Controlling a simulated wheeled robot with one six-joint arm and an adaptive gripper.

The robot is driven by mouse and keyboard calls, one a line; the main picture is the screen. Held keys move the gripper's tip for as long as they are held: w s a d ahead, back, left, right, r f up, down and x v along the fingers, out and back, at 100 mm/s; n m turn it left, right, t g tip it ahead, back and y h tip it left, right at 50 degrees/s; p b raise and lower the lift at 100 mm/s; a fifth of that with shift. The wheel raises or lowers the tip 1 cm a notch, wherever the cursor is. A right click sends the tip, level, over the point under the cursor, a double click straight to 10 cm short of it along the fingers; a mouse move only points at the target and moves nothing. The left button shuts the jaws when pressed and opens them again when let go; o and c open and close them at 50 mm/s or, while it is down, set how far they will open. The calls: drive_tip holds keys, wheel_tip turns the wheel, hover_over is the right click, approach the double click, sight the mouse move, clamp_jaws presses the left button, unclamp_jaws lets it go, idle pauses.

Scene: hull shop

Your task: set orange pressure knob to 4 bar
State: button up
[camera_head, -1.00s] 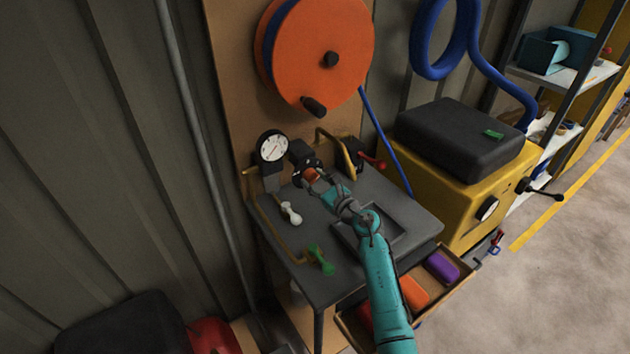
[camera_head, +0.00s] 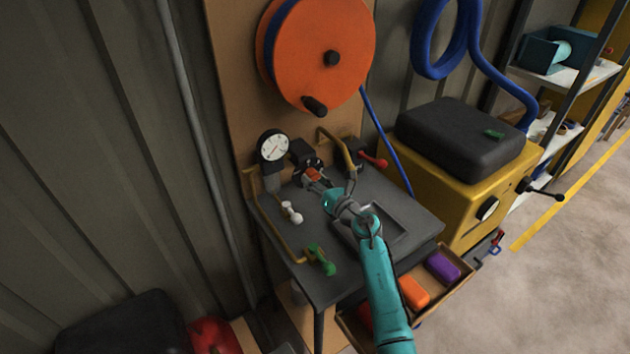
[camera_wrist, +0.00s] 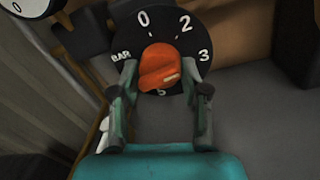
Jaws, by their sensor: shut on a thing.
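The orange pressure knob (camera_wrist: 158,66) sits on a round black dial (camera_wrist: 125,40) in the wrist view. White marks BAR, 0, 2 and 3 show; a figure at the bottom is partly covered, and the lower right of the dial is hidden by a finger. The knob's pale mark points right and slightly up, below the 3. My gripper (camera_wrist: 159,70) is shut on the knob, one finger on each side. In the head view, my gripper (camera_head: 319,184) reaches the orange knob (camera_head: 312,174) at the back of the grey bench.
A white-faced gauge (camera_head: 273,147) stands left of the knob. A red-handled valve (camera_head: 374,161) is to its right. White (camera_head: 291,212) and green (camera_head: 321,260) handles lie on the left side of the bench (camera_head: 345,283). An orange hose reel (camera_head: 325,50) hangs above.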

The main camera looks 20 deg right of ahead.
drive_tip(key=shift+d+m, duration=0.1)
drive_tip(key=shift+m, duration=0.5)
drive_tip(key=o, duration=1.1)
drive_tip(key=v, duration=1.2)
drive_tip(key=shift+f, duration=0.1)
